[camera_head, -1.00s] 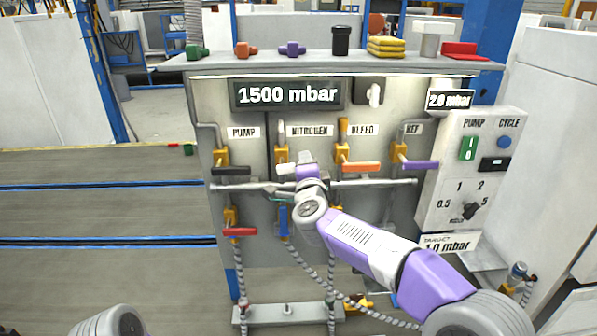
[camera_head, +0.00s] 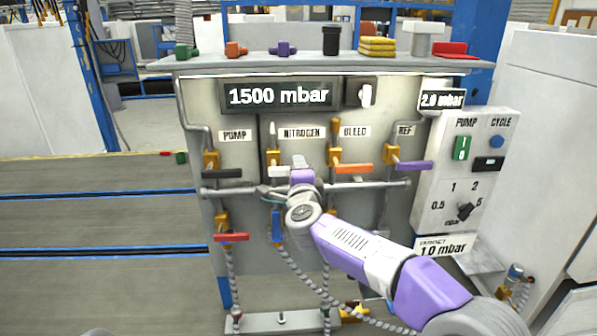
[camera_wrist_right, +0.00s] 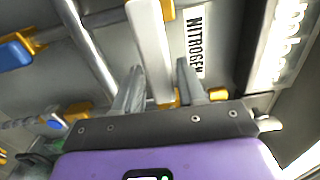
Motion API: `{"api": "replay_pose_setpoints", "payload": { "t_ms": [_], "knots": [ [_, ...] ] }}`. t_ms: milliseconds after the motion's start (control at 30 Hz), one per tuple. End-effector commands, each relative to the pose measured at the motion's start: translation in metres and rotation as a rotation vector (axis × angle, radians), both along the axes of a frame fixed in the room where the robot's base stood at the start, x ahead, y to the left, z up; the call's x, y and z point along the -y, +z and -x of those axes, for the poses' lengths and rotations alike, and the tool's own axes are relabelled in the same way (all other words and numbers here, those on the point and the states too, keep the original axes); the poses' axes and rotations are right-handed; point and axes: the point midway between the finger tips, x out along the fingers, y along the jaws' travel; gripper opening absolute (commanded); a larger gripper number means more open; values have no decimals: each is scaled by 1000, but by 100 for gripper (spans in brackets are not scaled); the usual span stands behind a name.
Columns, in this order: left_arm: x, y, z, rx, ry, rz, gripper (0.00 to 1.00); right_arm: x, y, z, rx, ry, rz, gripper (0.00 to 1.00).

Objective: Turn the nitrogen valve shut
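The nitrogen valve (camera_head: 273,157) has a yellow body below the NITROGEN label on the grey panel. Its white lever (camera_wrist_right: 148,45) shows in the right wrist view and lies level along the panel, pointing right from the body. In the head view my gripper covers most of the lever. My right gripper (camera_head: 290,168) is at the lever from below. In the right wrist view my right gripper (camera_wrist_right: 160,82) is open, with one finger on each side of the lever and gaps showing. I cannot tell whether either finger touches it. My left gripper is out of view.
Beside it are the pump lever (camera_head: 222,173), orange bleed lever (camera_head: 355,168) and purple REF lever (camera_head: 414,166). A pipe (camera_head: 365,184) crosses below. The red lever (camera_head: 232,237) and blue lever (camera_head: 277,227) sit lower. The display (camera_head: 279,95) reads 1500 mbar.

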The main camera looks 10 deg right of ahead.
Motion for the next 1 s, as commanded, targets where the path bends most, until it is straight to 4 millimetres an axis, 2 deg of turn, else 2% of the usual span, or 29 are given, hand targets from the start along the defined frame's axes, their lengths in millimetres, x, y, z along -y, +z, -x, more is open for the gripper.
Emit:
{"api": "replay_pose_setpoints", "payload": {
  "t_ms": [67,433,800,1000],
  "knots": [
    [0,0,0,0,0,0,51,0,0,0,0,0,1,51],
    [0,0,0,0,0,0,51,0,1,6,1,0,4,51],
    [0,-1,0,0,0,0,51,-4,1,58,2,0,3,51],
    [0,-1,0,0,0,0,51,-6,1,74,1,0,2,51]
  ]
}}
